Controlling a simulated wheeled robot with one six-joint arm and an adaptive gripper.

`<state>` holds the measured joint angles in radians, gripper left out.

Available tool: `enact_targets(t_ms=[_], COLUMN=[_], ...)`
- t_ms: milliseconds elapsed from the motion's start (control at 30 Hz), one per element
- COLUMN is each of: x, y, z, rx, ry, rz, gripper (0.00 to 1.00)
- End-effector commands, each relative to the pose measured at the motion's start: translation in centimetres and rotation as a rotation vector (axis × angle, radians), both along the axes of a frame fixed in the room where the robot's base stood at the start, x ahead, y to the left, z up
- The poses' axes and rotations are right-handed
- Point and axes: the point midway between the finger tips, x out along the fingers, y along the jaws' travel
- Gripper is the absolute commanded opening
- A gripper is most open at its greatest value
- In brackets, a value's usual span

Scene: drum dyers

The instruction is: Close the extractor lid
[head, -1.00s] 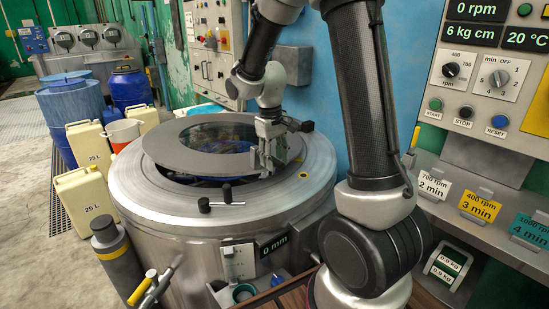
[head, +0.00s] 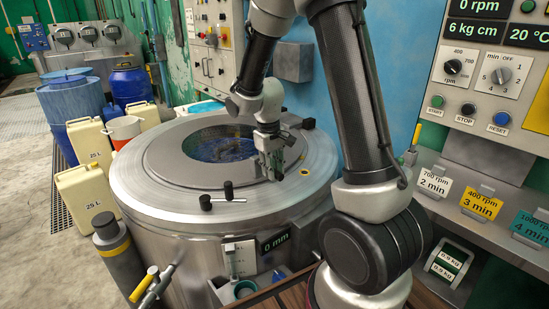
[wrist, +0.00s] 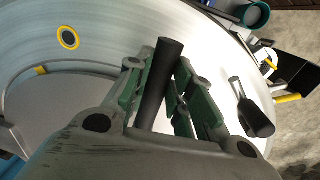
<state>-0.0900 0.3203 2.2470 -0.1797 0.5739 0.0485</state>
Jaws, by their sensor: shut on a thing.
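The extractor (head: 175,245) is a wide steel drum with a broad top rim. Its lid (head: 166,160), a grey ring with a round window (head: 225,149), lies low and looks about level over the opening. Blue contents show through the window. My gripper (head: 271,170) is at the lid's right front edge. In the wrist view my gripper (wrist: 161,72) has its green-padded fingers on both sides of a black bar handle (wrist: 160,85) and is shut on it. Part of the lid (wrist: 50,115) shows at the left there. I cannot tell whether any gap is left under the lid.
A black-knobbed latch (head: 224,197) stands on the front rim. A control panel (head: 480,75) and shelf with label cards (head: 480,204) are at the right. Jerrycans (head: 85,192), a bucket (head: 122,130) and blue drums (head: 130,88) stand at the left.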

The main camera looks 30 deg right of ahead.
Motion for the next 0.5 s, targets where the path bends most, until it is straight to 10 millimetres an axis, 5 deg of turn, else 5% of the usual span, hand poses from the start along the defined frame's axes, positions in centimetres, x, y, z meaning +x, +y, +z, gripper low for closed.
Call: enact_targets(t_ms=[333, 367, 500], x=[-0.22, -0.24, -0.22], y=[0.4, 0.4, 0.39], z=[-1.05, -1.07, -1.02], rx=[0.004, 0.003, 0.003], ry=[0.003, 0.004, 0.004], rz=[-0.001, -0.001, -0.001], gripper=[0.0, 0.24, 0.44])
